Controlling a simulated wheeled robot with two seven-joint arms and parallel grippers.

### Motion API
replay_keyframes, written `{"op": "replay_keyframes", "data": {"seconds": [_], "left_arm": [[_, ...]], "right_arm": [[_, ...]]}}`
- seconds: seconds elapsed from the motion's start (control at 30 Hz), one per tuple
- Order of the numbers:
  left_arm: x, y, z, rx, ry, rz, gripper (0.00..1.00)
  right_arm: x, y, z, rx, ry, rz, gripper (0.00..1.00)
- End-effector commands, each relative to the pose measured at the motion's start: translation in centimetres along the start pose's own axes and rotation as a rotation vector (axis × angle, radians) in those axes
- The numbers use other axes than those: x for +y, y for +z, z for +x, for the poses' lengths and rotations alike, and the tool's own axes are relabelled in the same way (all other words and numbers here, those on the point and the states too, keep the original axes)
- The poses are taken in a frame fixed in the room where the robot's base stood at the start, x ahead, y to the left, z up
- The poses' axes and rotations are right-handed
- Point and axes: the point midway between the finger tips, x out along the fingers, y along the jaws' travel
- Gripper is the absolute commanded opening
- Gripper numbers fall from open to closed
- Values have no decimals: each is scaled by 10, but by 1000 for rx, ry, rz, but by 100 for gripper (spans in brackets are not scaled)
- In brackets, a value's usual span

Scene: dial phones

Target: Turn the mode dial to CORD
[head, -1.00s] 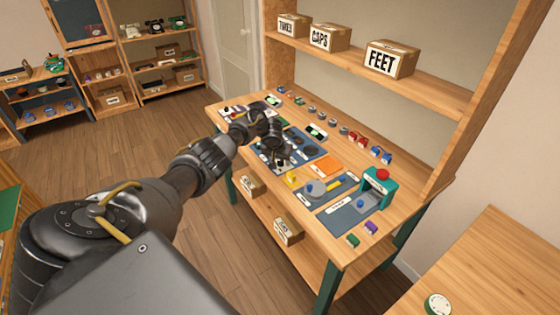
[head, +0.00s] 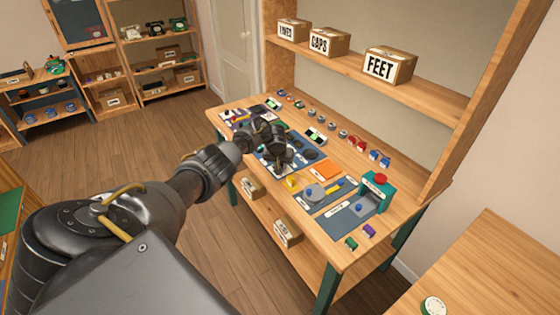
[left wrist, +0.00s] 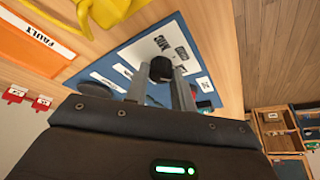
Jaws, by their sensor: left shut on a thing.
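The mode dial's black knob (left wrist: 160,68) stands on a white plate (left wrist: 140,50) with dark printed labels, set on a blue panel, in the left wrist view. The labels are too skewed to read surely, and I cannot tell which one the knob points at. My left gripper (left wrist: 160,80) is shut on the knob, one finger on each side. In the head view my left gripper (head: 281,166) is over the white plate at the bench's front middle, and it hides the knob. My right gripper is not in view.
The bench (head: 350,160) holds an orange card (head: 322,169), a yellow part (head: 292,183), a grey round part (head: 315,192) and a teal press with a red button (head: 377,182). Small coloured parts line its back. A shelf with boxes, including FEET (head: 390,65), rises behind.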

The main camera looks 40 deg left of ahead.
Motion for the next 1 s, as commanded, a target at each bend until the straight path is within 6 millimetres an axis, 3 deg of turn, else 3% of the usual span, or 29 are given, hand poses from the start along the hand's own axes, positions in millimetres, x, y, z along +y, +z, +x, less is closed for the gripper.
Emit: {"op": "replay_keyframes", "data": {"seconds": [0.1, 0.33, 0.7, 1.0], "left_arm": [[2, 0, -5, -4, -37, -93, 2], [4, 1, -2, -4, -121, -294, 2], [4, 1, 2, -3, -236, -572, 2], [4, 0, 2, -3, -290, -695, 2]], "right_arm": [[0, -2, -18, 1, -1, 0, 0], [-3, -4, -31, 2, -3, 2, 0], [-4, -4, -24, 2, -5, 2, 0], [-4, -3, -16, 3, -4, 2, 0]]}}
